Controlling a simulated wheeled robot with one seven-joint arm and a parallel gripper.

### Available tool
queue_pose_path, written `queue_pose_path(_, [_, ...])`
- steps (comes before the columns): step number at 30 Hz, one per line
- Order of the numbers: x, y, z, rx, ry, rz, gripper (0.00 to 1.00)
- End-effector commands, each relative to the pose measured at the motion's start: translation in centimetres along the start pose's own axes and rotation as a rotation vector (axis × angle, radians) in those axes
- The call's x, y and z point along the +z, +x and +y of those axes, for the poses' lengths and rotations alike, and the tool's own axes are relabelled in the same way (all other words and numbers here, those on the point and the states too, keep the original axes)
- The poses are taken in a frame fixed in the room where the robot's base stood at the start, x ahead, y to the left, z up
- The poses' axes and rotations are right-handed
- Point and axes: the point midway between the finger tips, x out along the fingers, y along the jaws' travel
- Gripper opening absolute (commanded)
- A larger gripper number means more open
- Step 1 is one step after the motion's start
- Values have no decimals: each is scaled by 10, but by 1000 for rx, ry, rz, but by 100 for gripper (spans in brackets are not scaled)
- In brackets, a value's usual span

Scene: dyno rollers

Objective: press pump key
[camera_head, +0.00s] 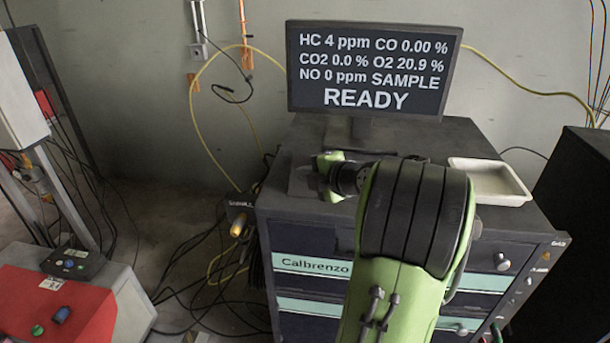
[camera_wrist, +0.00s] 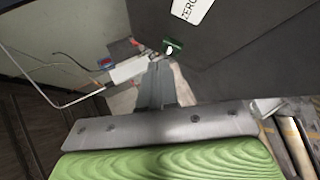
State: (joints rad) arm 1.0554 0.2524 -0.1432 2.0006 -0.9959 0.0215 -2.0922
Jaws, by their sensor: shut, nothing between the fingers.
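My gripper shows in the wrist view, its narrow grey fingers (camera_wrist: 155,85) closed together with nothing between them. A small dark green key (camera_wrist: 172,47) with a white mark sits just beyond the fingertips, to their upper right. No pump label is readable, so I cannot tell if this is the pump key. Whether the fingers touch it is unclear. In the head view my green and black arm reaches over the dark analyser cabinet (camera_head: 455,140); the fingertips are hidden there. The monitor (camera_head: 372,68) on the cabinet reads SAMPLE and READY.
A white label reading ZERO (camera_wrist: 192,9) is on the dark surface in the wrist view. A white tray (camera_head: 490,181) lies on the cabinet's right side. A red and grey machine (camera_head: 60,305) stands at left. Loose cables (camera_head: 200,275) cover the floor left of the cabinet.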

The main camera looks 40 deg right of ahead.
Motion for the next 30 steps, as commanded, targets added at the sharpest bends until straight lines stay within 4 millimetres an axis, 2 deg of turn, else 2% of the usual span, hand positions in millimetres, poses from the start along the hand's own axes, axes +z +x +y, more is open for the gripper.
queue_pose_path(30, [5, 6, -5, 0, 0, 0, 0])
